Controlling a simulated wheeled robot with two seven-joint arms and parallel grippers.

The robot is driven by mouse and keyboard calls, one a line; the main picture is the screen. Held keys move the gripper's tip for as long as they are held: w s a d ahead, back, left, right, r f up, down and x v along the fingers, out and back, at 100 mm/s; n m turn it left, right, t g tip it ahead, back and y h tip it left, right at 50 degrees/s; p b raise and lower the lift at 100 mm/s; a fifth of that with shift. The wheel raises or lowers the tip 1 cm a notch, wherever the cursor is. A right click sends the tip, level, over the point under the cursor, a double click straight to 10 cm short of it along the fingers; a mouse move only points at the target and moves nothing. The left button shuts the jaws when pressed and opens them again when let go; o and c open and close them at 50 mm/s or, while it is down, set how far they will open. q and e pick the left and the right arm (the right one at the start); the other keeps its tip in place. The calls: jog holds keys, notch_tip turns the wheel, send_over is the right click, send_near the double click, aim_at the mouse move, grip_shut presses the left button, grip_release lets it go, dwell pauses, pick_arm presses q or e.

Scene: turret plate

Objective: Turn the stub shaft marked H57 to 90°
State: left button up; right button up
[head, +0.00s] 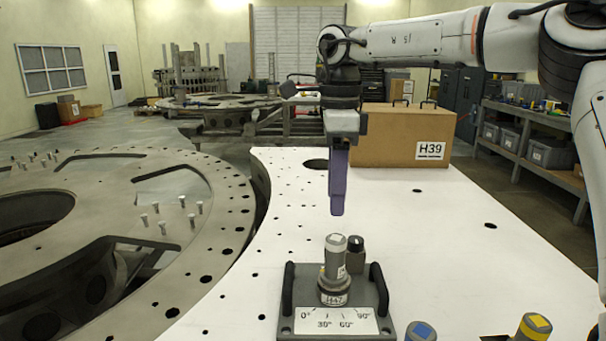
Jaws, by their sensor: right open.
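A grey stub shaft (335,258) stands upright in a dark fixture (378,296) on the white plate. A label wraps its base, but its marking is too small to read surely. In front of it is a white scale plate (337,321) marked 0°, 30°, 60° and 90°. A small yellow mark shows low on the shaft's left side. My right gripper (337,212) points down above and behind the shaft, apart from it. Its purple fingers are open, seen edge-on, with nothing visible between them. My left gripper is out of view.
A blue-topped part (420,331) and a yellow-topped part (533,327) stand at the front right. A box labelled H39 (390,145) is at the back. The plate's right middle is clear.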

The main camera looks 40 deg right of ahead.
aim_at(336, 238)
jog(key=shift+s+f, duration=0.25)
jog(key=shift+f, duration=0.3)
jog(key=shift+s+f, duration=0.25)
jog(key=shift+f, duration=0.3)
notch_tip(336, 238, down, 2)
jog(key=b, duration=0.2)
jog(key=shift+w+f+b, duration=0.15)
jog(key=shift+f+b, duration=0.05)
jog(key=shift+b, duration=0.15)
jog(key=shift+f+b, duration=0.95)
jog(key=shift+f, duration=0.7)
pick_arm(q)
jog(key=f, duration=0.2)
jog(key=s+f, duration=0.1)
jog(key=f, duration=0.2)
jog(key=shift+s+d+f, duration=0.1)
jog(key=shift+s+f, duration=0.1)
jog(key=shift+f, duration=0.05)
pick_arm(e)
jog(key=shift+f, duration=0.4)
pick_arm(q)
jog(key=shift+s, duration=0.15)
pick_arm(e)
jog(key=c, duration=0.8)
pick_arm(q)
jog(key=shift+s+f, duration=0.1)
